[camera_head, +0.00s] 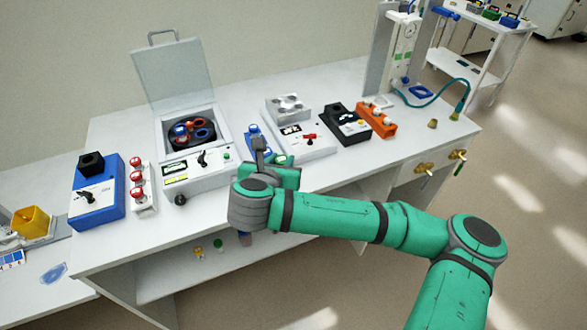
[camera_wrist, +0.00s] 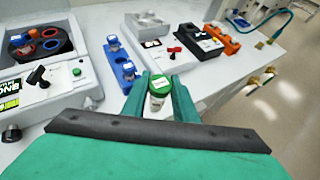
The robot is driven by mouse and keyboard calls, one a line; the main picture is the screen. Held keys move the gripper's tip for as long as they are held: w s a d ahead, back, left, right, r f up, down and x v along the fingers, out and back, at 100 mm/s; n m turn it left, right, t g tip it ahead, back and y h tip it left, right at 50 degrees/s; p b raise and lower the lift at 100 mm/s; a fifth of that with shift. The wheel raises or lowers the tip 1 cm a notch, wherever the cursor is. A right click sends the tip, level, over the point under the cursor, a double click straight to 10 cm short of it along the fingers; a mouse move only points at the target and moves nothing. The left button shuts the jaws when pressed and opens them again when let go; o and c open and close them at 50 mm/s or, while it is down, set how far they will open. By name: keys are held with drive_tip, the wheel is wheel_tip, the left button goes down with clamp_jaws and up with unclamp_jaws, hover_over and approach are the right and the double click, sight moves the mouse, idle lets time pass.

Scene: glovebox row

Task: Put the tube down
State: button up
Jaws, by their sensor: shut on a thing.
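My gripper (camera_wrist: 160,92) is shut on a tube (camera_wrist: 159,89) with a green cap, seen from above in the wrist view. The tube is upright between the two green fingers, over the bench's front part. In the head view my gripper (camera_head: 270,165) is in front of the blue rack, and the tube's green cap (camera_head: 281,159) shows in part. I cannot tell whether the held tube touches the bench.
An open-lidded centrifuge (camera_head: 196,165) stands left of my gripper. A white device with a red lever (camera_head: 306,140), a black device (camera_head: 345,124) and an orange rack (camera_head: 376,120) stand to the right. A blue device (camera_head: 97,195) and a white rack with red-capped tubes (camera_head: 143,188) are farther left.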

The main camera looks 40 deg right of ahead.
drive_tip(key=w+d+f, duration=0.1)
drive_tip(key=d+f, duration=0.1)
drive_tip(key=f, duration=0.1)
drive_tip(key=w+d+f, duration=0.2)
drive_tip(key=f, duration=0.2)
drive_tip(key=w+d+f, duration=0.1)
drive_tip(key=d+f, duration=0.1)
drive_tip(key=f, duration=0.1)
drive_tip(key=shift+w+f, duration=0.15)
drive_tip(key=shift+w, duration=0.1)
drive_tip(key=shift+s+d, duration=0.1)
drive_tip(key=shift+s, duration=0.1)
drive_tip(key=shift+w+f, duration=0.1)
drive_tip(key=o, duration=1.1)
drive_tip(key=shift+a, duration=0.2)
drive_tip(key=shift+c, duration=0.2)
drive_tip(key=shift+a+r, duration=0.15)
drive_tip(key=shift+r, duration=0.15)
drive_tip(key=v, duration=1.1)
drive_tip(key=shift+s, duration=0.35)
